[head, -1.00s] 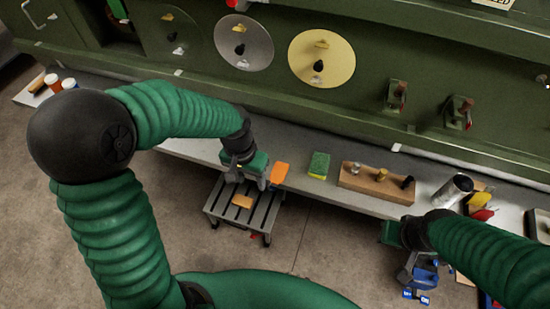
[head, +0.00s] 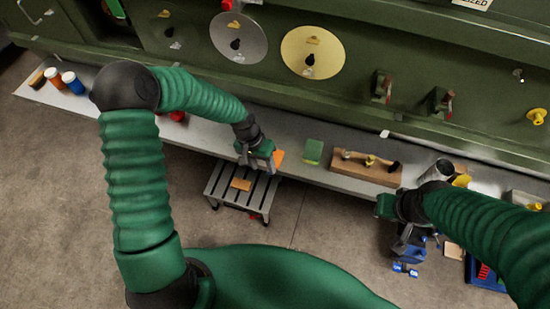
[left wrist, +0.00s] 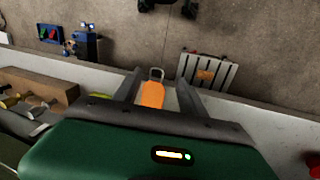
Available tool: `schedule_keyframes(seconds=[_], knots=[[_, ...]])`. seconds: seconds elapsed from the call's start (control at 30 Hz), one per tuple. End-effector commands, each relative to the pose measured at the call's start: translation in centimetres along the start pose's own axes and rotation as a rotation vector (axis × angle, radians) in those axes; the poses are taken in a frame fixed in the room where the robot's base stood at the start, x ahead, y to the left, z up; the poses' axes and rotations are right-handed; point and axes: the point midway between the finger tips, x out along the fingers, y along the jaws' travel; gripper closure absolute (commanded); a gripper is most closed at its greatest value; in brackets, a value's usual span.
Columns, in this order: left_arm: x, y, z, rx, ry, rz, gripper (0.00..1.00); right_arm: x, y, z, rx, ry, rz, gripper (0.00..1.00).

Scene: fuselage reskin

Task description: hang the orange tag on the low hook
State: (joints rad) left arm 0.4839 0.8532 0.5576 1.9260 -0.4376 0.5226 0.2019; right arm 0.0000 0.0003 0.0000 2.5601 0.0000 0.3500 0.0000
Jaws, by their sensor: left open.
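The orange tag (head: 279,156) is at the grey shelf, just right of my left gripper (head: 260,164) in the head view, partly hidden by it. In the left wrist view the tag (left wrist: 152,95) shows between the two spread fingers (left wrist: 158,84), with a metal loop at its far end. The left gripper is open; I cannot tell whether a finger touches the tag. My right gripper (head: 402,238) hangs at the shelf's front right, its jaw state unclear. A small pale fitting (head: 519,75) and a yellow one (head: 537,116) are on the green panel; I cannot tell which is the low hook.
The shelf (head: 215,134) holds a green sponge (head: 313,151), a wooden block with knobs (head: 366,168) and a metal cylinder (head: 438,170). Blue items (head: 408,255) lie at lower right. The green panel rises behind.

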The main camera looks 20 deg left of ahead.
Motion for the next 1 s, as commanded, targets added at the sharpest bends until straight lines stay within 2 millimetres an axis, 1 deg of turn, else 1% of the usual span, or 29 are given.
schedule_keyframes(seconds=[0.03,0.1,0.2,0.23,0.33,0.47,0.5,0.87,1.0], knots=[[0.5,0.3,0.0,0.001,-0.006,0.002,0.51,-0.7,0.0,-0.2,0.000,0.000,0.000,0.71],[1.8,0.5,-0.2,0.002,-0.007,0.003,0.51,-1.4,0.0,-0.3,0.000,0.000,0.000,0.71],[3.6,0.4,-0.3,0.001,-0.006,0.001,0.51,-1.7,0.0,-0.4,0.000,0.001,0.000,0.71],[4.0,0.4,-0.4,0.001,-0.003,0.000,0.51,-1.7,0.0,-0.4,0.000,0.001,0.000,0.71],[4.5,0.3,-0.4,0.000,-0.002,-0.001,0.51,-1.7,0.0,-0.4,0.000,0.000,0.000,0.71],[4.6,0.3,-0.4,0.000,-0.001,-0.001,0.51,-1.6,0.0,-0.4,0.000,0.000,0.000,0.71],[4.5,0.3,-0.4,0.000,-0.001,-0.001,0.53,-1.6,0.0,-0.4,0.000,0.000,0.000,0.71],[4.5,0.3,-0.4,0.000,-0.002,-0.001,1.00,-1.6,0.0,-0.4,0.000,0.000,0.000,0.71],[4.5,0.3,-0.4,0.000,-0.002,-0.001,1.00,-1.6,0.0,-0.4,0.000,0.000,0.000,0.71]])
